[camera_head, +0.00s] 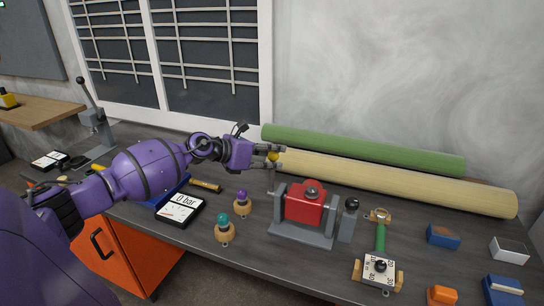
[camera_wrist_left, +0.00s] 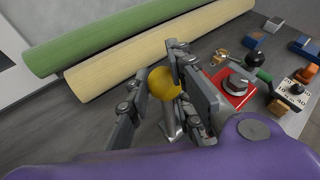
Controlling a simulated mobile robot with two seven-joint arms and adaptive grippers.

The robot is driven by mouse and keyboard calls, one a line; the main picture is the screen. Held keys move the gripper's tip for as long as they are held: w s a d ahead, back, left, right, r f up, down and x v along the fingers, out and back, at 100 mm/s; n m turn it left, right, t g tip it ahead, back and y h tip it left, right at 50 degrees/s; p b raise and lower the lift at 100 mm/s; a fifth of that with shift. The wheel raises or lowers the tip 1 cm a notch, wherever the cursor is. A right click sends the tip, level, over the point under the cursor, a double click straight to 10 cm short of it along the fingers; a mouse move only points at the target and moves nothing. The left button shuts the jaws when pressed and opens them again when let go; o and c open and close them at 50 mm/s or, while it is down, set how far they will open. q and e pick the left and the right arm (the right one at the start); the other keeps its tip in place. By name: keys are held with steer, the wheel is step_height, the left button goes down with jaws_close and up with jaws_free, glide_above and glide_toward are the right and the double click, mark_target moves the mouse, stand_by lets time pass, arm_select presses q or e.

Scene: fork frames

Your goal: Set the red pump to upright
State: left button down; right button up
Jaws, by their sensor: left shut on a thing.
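The red pump (camera_head: 303,207) is a red block with a round grey cap, held between two grey uprights on a grey base. In the left wrist view the red pump (camera_wrist_left: 236,90) is to the right of the fingers, partly hidden. A yellow ball knob (camera_head: 273,156) sits on a thin metal stem just left of the pump. My left gripper (camera_head: 277,157) comes in from the left and is shut on this yellow knob (camera_wrist_left: 163,84). Where the stem joins is hidden. I cannot tell the pump's exact tilt. My right gripper is not in view.
Green (camera_head: 365,150) and cream (camera_head: 400,182) rolls lie behind the pump. A black-knobbed lever (camera_head: 348,215) stands close to its right, and a dial box (camera_head: 379,268) is farther right. Teal (camera_head: 224,226) and purple (camera_head: 242,203) knobs and a gauge (camera_head: 180,209) are at left.

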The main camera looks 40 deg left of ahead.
arm_select(q)
steer(key=shift+s+f, duration=0.1)
steer(key=shift+f, duration=0.15)
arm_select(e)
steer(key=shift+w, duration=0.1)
